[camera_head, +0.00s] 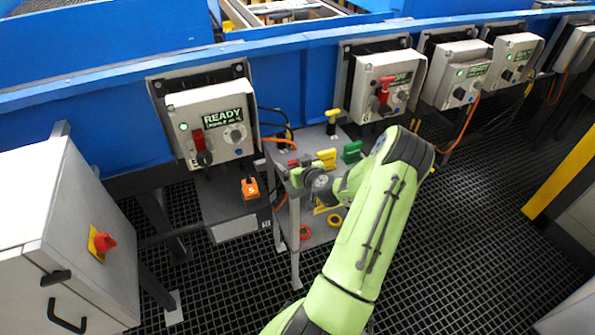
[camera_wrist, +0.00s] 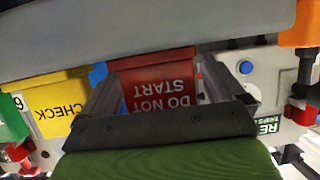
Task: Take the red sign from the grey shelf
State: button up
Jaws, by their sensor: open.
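The red sign (camera_wrist: 158,78), lettered DO NOT START, appears upside down in the wrist view. It shows between the two dark fingers of my gripper (camera_wrist: 168,85), which are open and spread to either side of it. In the head view a bit of the red sign (camera_head: 293,162) shows on the grey shelf (camera_head: 312,138), and my gripper (camera_head: 303,176) is right beside it. My arm hides the near part of the shelf. I cannot tell whether the fingers touch the sign.
A yellow sign (camera_head: 327,158), lettered CHECK (camera_wrist: 58,106), stands close beside the red one, with a green sign (camera_head: 352,151) beyond. A yellow-handled item (camera_head: 332,121) stands at the shelf's back. Control boxes (camera_head: 213,125) line the blue conveyor. Yellow and red rings (camera_head: 305,232) lie lower down.

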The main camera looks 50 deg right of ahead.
jog(key=c, duration=1.1)
jog(key=shift+r, duration=0.1)
